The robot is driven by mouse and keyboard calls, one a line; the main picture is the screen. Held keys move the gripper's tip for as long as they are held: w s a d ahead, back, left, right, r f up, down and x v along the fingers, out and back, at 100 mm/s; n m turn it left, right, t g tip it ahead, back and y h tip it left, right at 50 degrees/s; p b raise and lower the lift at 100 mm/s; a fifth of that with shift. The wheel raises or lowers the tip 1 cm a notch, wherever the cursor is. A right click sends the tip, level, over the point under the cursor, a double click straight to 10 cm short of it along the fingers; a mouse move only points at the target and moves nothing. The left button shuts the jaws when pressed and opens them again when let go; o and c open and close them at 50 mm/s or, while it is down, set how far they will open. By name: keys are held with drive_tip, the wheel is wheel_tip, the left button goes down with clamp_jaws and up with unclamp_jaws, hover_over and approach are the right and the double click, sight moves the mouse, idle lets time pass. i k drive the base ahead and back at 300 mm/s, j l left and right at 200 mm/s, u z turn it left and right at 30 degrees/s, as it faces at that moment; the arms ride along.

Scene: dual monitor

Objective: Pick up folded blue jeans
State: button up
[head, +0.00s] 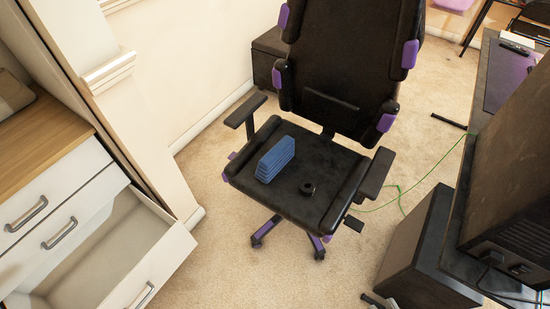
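The folded blue jeans (275,159) appear as a small blue stack with visible fold layers. They rest on the black seat of the gaming chair (318,203), left of the seat's middle. A small black round object (307,188) lies on the seat to the right of the jeans, apart from them. My gripper does not show in the head view.
An open, empty-looking drawer (125,245) juts out at the lower left. The chair's armrests (246,110) flank the seat. A desk with a monitor (512,180) and a dark box-shaped unit (420,245) stand at the right. Carpet is clear at the bottom middle.

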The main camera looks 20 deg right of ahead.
sight(269, 166)
drive_tip(key=i+j, duration=0.95)
drive_tip(key=i, duration=0.3)
drive_tip(key=k+j+u, duration=0.05)
